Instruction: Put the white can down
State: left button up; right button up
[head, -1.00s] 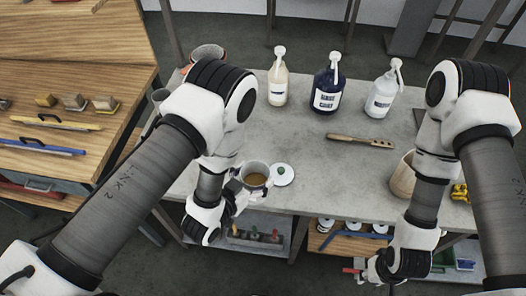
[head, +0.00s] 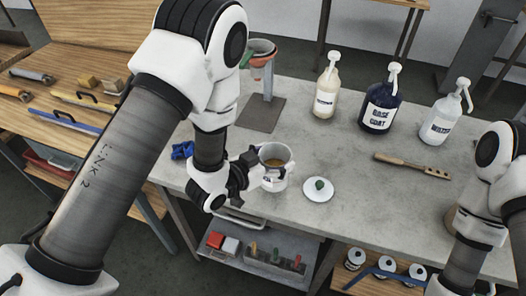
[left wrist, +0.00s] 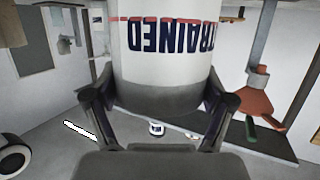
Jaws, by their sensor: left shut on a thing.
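The white can (head: 289,172), open at the top with brown liquid inside, is upright at the front left part of the grey table (head: 340,150). My left gripper (head: 262,174) is shut on the can's side. In the left wrist view the can (left wrist: 165,60) fills the upper middle, its printed label upside down, between the fingers of the gripper (left wrist: 158,110). I cannot tell whether its base touches the table. A white lid with a green knob (head: 318,190) lies to its right, apart from it. My right gripper is out of view.
A stand with an orange funnel (head: 262,58) is behind the can. Pump bottles, cream (head: 327,90), dark blue (head: 380,105) and white (head: 440,125), stand at the back. A wooden stick (head: 412,165) lies at right. The table's middle is clear.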

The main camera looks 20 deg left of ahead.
pick_arm(q)
jog(key=w+a+f+b, duration=0.1)
jog(key=w, duration=0.1)
jog(key=w+a+f, duration=0.2)
jog(key=w+a+f+b, duration=0.1)
jog(key=w, duration=0.1)
jog(key=shift+a+f+b, duration=0.25)
jog(key=shift+a+b, duration=0.05)
jog(key=shift+a, duration=0.05)
jog(key=o, duration=1.7)
